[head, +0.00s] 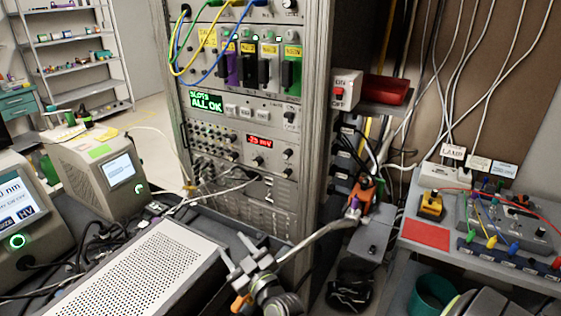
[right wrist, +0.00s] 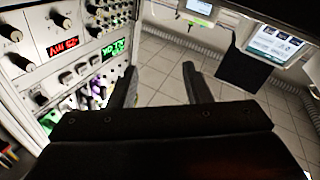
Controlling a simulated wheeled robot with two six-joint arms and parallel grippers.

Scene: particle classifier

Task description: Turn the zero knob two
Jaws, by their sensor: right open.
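The rack panel (head: 230,145) holds a red display (head: 260,141), which reads about -25 mV, with several small black knobs around it. One knob (head: 257,161) sits just below the display, and others are at its right. Their labels are too small to read, so I cannot tell which is the zero knob. In the right wrist view the display (right wrist: 62,46) and knobs (right wrist: 60,19) appear upside down at the upper left. My right gripper (head: 234,257) is open and empty, in front of the rack, below the panel and apart from it. Its fingers (right wrist: 159,68) point at the floor. My left gripper is not in view.
A perforated grey box (head: 150,268) stands at the lower left, by the gripper. A green display (head: 207,103) reads "ALL OK". Colored cables (head: 174,50) hang over the upper rack. A side table (head: 480,262) with wired devices stands at the right.

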